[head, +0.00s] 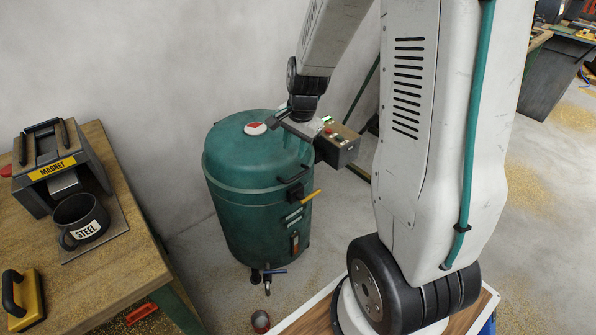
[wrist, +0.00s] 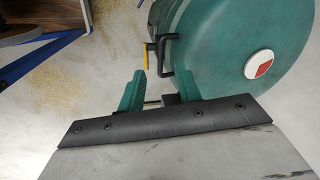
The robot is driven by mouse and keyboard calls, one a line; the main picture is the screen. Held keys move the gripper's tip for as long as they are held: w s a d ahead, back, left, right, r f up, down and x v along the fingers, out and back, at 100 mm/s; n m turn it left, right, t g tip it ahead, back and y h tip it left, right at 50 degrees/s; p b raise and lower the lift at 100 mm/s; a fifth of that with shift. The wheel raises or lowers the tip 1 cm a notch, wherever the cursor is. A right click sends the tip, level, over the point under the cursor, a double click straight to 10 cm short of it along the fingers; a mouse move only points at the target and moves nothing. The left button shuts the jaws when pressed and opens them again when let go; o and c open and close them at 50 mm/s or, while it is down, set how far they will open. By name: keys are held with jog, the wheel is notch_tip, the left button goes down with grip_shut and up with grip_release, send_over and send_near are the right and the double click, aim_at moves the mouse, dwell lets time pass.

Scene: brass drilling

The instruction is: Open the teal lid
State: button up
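The teal lid (head: 235,150) sits shut on top of a round teal drum (head: 255,225) in the head view. It has a red-and-white round badge and a black handle (head: 291,178) at its front right edge. In the wrist view the lid (wrist: 225,55) fills the upper right, with the handle (wrist: 166,62) just beyond my fingertips. My gripper (wrist: 160,82) has two teal fingers spread apart with nothing clasped between them. In the head view it is above the right side of the lid, where my arm hides part of the rim.
A grey control box (head: 338,148) stands right of the drum. A yellow lever (head: 311,197) sticks out below the handle. At left, a wooden table (head: 110,285) holds a magnet box (head: 60,165), a STEEL mug (head: 78,220) and a yellow block (head: 25,298). Brass shavings lie on the floor.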

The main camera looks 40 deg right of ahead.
aim_at(298, 175)
jog(key=w+d+f+m, duration=0.1)
jog(key=f, duration=0.3)
jog(key=w+d+f+m, duration=0.1)
jog(key=f, duration=0.4)
jog(key=w+d+f, duration=0.1)
jog(key=f, duration=0.3)
jog(key=shift+d+f+m, duration=0.35)
jog(key=shift+f+m, duration=0.05)
grip_shut()
